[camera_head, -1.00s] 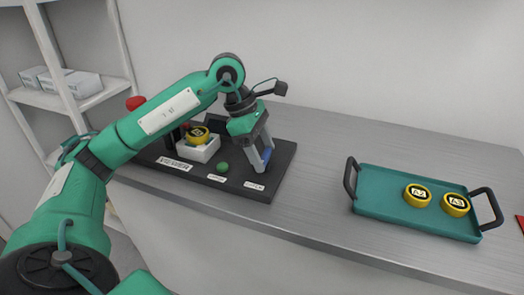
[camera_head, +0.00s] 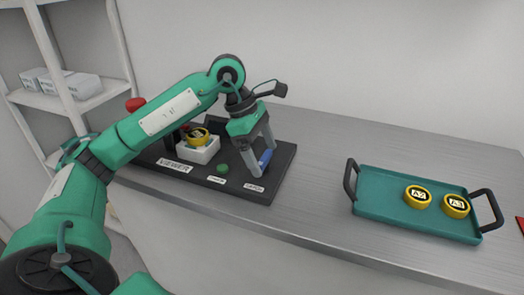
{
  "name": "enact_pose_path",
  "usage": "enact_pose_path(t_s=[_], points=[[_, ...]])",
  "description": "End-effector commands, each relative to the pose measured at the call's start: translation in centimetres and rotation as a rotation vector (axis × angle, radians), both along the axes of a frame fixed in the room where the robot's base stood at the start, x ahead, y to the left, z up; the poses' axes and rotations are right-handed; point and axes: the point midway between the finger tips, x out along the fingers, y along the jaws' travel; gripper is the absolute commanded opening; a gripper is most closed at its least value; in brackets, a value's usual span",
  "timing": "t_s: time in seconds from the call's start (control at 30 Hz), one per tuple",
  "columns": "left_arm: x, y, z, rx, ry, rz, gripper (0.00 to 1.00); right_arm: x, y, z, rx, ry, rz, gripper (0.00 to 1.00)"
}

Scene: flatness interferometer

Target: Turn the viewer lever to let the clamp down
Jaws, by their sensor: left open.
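The viewer (camera_head: 213,183) is a black base on the bench with white labels, one reading VIEWER. A yellow-ringed disc (camera_head: 198,134) sits in its white block (camera_head: 197,150). A green button (camera_head: 223,168) is in front of the block. A blue lever handle (camera_head: 265,158) is at the right of the base. My left gripper (camera_head: 264,163) points down over the lever with its fingers apart, and the blue handle shows between them. I cannot tell whether a finger touches it. A red knob (camera_head: 135,104) shows behind my left arm, which hides part of the viewer. My right gripper is not in view.
A teal tray (camera_head: 385,205) with black handles stands on the bench at the right. It holds two yellow-ringed discs, A2 (camera_head: 417,196) and A3 (camera_head: 455,206). The grey bench (camera_head: 320,160) is clear between viewer and tray. White shelves (camera_head: 60,104) with boxes stand at the left.

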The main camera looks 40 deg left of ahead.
Motion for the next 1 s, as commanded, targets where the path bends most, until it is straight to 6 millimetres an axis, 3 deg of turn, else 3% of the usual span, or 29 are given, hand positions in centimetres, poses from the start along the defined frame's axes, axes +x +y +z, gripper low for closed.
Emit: enact_pose_path(t_s=[0.17, 0.63, 0.8, 1.0], points=[[-0.1, 0.6, 1.5, 0.001, -0.002, 0.002, 0.87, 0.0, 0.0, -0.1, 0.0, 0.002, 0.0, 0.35], [-1.1, 4.2, 10.7, -0.001, -0.004, 0.002, 0.87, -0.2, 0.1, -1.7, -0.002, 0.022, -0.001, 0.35], [-1.3, 4.9, 12.4, 0.0, -0.002, 0.001, 0.87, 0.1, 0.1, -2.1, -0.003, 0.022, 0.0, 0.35], [-1.4, 5.1, 12.8, 0.0, 0.0, 0.0, 0.87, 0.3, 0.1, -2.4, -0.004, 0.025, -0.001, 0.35]])
